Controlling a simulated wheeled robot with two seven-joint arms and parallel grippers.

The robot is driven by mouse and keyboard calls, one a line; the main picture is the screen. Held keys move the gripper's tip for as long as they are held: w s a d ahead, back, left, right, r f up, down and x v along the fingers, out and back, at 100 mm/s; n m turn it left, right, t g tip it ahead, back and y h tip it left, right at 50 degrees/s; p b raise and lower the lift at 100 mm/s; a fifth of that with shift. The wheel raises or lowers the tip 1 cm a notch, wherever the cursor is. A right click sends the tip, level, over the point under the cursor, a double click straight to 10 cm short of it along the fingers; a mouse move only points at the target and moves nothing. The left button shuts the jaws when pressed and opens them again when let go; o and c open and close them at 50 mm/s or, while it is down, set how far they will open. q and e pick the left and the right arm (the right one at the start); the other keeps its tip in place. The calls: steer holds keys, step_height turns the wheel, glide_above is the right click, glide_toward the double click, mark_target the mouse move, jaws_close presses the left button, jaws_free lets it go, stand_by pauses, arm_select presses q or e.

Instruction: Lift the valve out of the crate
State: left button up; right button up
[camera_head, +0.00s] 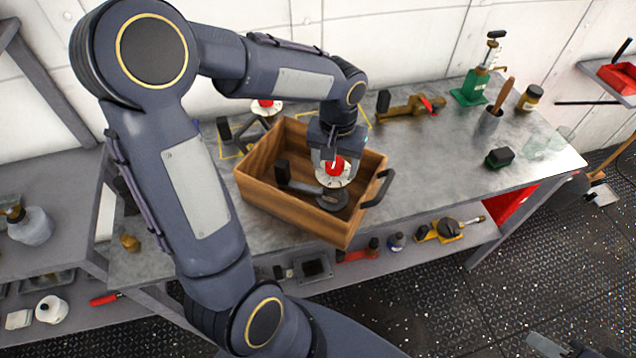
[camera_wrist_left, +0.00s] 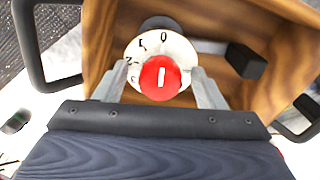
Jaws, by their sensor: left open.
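The valve, with a red knob (camera_head: 337,167), a white numbered dial and a dark round base (camera_head: 332,199), stands in the wooden crate (camera_head: 290,211) near its right side. A dark-ended bar reaches left from it. My left gripper (camera_head: 332,160) points down over the valve, open, with its fingers around the knob and dial. In the left wrist view the red knob (camera_wrist_left: 160,78) lies between the two pale fingers, and the dial (camera_wrist_left: 163,47) shows numbers. I cannot tell whether the fingers touch the dial. A grey part at the bottom right may be my right gripper (camera_head: 560,346).
The crate sits on a metal workbench (camera_head: 425,160) and has dark side handles (camera_head: 379,188). A similar red-topped valve (camera_head: 265,108) stands behind it. A brass valve (camera_head: 410,108), a green-based tool (camera_head: 474,87) and a dark-topped block (camera_head: 499,157) are further right.

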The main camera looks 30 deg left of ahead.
arm_select(q)
jaws_close()
stand_by(0.3)
steer(key=shift+r, duration=0.15)
